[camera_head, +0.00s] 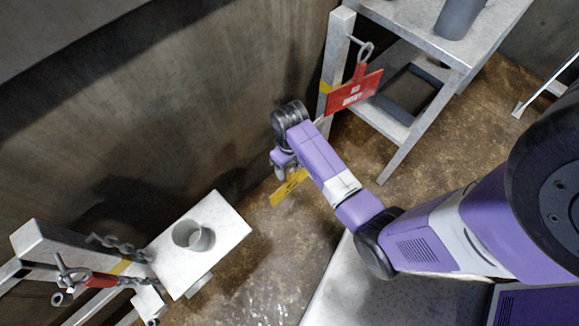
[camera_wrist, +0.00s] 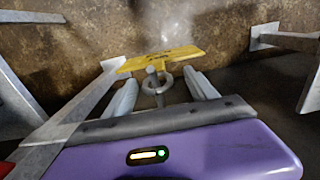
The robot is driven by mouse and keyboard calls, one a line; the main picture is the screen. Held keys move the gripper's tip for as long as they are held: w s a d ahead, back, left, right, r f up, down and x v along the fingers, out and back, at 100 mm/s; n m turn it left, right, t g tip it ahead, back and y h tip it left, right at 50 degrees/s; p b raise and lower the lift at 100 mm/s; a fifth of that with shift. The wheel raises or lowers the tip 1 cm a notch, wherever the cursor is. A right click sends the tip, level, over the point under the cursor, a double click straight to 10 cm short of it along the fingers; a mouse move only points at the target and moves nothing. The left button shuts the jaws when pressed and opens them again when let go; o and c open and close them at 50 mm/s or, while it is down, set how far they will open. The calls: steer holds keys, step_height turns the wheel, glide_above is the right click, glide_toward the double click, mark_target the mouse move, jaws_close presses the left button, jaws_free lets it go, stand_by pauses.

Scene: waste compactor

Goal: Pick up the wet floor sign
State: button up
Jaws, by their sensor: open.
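The wet floor sign is a yellow plate (camera_head: 288,190) low beside the concrete wall, partly hidden by my gripper in the head view. In the wrist view the yellow plate (camera_wrist: 165,58) lies just beyond the fingertips, with a grey ring handle (camera_wrist: 158,86) on its near side. My gripper (camera_head: 281,168) is open. In the wrist view my gripper (camera_wrist: 163,84) has one finger on each side of the ring handle, with visible gaps, so it does not hold it.
A metal table (camera_head: 395,128) stands right of the arm with a red sign (camera_head: 354,92) hanging from it. A white stand (camera_head: 225,228) bearing a grey cup (camera_head: 200,237) is at lower left, beside chains. The wall (camera_head: 170,110) is close behind my gripper.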

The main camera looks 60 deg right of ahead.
mark_target(291, 170)
step_height(291, 170, down, 4)
steer(key=shift+s+d+f+b, duration=0.1)
steer(key=shift+d+f+b, duration=0.05)
steer(key=shift+b, duration=0.45)
steer(key=shift+c, duration=0.3)
jaws_close()
